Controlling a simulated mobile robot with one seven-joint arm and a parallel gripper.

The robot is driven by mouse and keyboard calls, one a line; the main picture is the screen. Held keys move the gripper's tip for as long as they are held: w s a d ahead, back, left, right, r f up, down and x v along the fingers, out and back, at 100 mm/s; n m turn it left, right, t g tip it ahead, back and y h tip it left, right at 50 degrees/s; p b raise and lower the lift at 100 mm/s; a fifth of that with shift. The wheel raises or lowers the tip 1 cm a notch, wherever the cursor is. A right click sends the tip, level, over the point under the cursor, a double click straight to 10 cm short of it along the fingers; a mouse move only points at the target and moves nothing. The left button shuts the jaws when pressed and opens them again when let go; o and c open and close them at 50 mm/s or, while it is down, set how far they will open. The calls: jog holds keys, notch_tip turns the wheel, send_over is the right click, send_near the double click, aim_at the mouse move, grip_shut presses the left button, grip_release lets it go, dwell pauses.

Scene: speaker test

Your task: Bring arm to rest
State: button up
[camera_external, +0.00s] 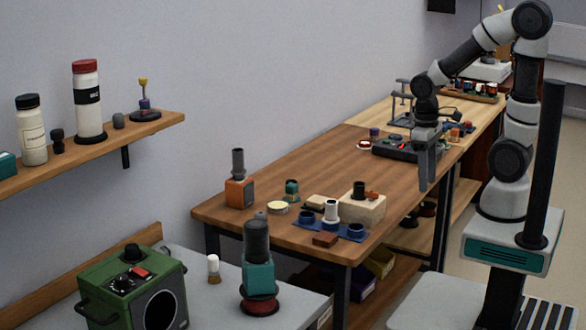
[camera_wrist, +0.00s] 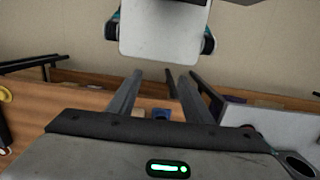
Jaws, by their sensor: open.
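My gripper (camera_external: 427,172) hangs from my raised, bent arm with its fingers pointing down. In the external view it appears in front of the right edge of the long wooden table (camera_external: 262,228). In the wrist view my gripper (camera_wrist: 157,75) shows two dark fingers set apart with nothing between them. The fingers look empty in both views. Whether they are over the table or beside its edge is hard to tell.
On the table are an orange block (camera_external: 240,193), a beige block (camera_external: 362,210) and a blue mat (camera_external: 352,237) with small parts. A dark box (camera_external: 392,150) lies behind my gripper. A green speaker (camera_external: 130,290) stands front left. A wall shelf (camera_external: 120,140) holds bottles.

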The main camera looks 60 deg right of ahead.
notch_tip(320, 180, up, 21)
jog(key=w+t+p, duration=0.2)
jog(key=t+p, duration=0.2)
jog(key=p, duration=0.6)
jog(key=shift+w+t, duration=0.15)
jog(key=shift+t, duration=0.25)
